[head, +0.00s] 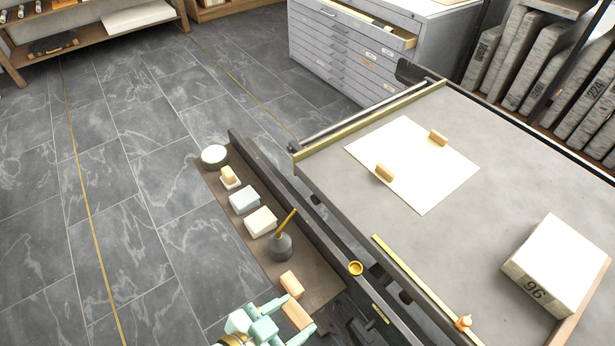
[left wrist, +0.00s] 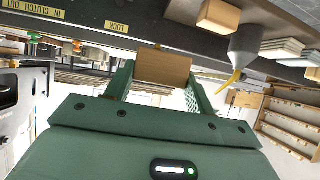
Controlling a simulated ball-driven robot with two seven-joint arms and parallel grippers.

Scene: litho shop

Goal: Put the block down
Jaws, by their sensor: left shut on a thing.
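A small wooden block (head: 297,315) is between the fingers of my left gripper (head: 288,319) at the bottom of the head view. In the left wrist view the block (left wrist: 163,68) sits between the two green fingers (left wrist: 160,82), which are shut on it. The gripper is at the near end of a narrow brown shelf (head: 262,247). I cannot tell whether the held block touches the shelf. A second wooden block (head: 291,284) lies on the shelf just beyond it; it also shows in the left wrist view (left wrist: 218,17). My right gripper is not in view.
Farther along the shelf are a grey pot with a yellow handle (head: 281,246), pale stacks (head: 260,221) and a round tin (head: 214,155). A dark rail (head: 300,200) borders the shelf. The press bed (head: 475,130) carries paper (head: 412,160) and a stone marked 96 (head: 558,262).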

